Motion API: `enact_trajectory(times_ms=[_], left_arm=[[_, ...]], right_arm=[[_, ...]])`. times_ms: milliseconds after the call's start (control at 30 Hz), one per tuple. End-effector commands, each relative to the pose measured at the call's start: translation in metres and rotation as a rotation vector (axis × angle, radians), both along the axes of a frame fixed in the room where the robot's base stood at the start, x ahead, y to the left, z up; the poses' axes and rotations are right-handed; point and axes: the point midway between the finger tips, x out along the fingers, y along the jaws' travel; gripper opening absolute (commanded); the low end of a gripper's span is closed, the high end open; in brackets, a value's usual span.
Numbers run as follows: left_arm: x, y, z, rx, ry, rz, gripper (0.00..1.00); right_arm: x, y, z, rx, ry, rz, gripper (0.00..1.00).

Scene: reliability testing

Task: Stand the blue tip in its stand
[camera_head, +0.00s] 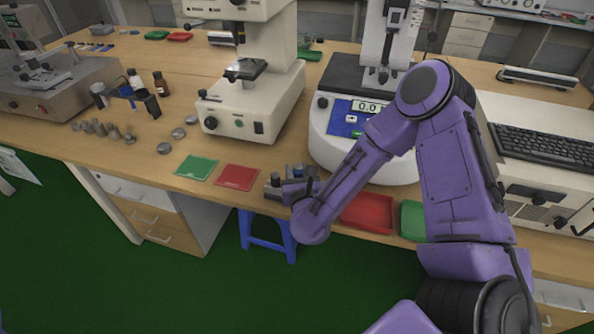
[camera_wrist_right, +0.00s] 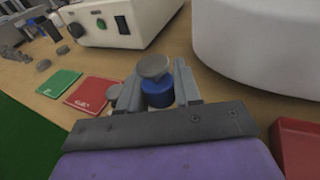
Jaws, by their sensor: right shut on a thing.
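My right gripper (camera_head: 290,184) is low over the front part of the bench, between the red mat and the red tray. In the right wrist view its fingers (camera_wrist_right: 158,90) are shut on the blue tip (camera_wrist_right: 158,95), a short blue cylinder with a grey round disc on top. The tip looks roughly upright. My arm and gripper hide most of it in the head view. I cannot tell which thing is its stand; a small blue rack-like piece (camera_head: 122,91) stands at the back left near the bottles. My left gripper is not in view.
A green mat (camera_head: 197,168) and a red mat (camera_head: 237,177) lie left of the gripper. A red tray (camera_head: 368,213) lies to its right. A white instrument (camera_head: 262,105) and a machine with a display (camera_head: 330,147) stand behind. Several metal pieces (camera_head: 103,130) lie left.

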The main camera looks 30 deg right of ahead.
Motion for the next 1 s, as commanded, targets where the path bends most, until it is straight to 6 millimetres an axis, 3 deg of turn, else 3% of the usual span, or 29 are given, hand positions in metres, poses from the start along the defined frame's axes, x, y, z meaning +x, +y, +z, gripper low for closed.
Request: enact_trajectory(times_ms=[667, 1000], left_arm=[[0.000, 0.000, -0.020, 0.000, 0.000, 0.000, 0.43], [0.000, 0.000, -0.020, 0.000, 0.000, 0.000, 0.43]], right_arm=[[-0.002, 0.000, -0.020, 0.001, 0.000, 0.001, 0.03], [-0.002, 0.000, -0.020, 0.001, 0.000, 0.001, 0.03]])
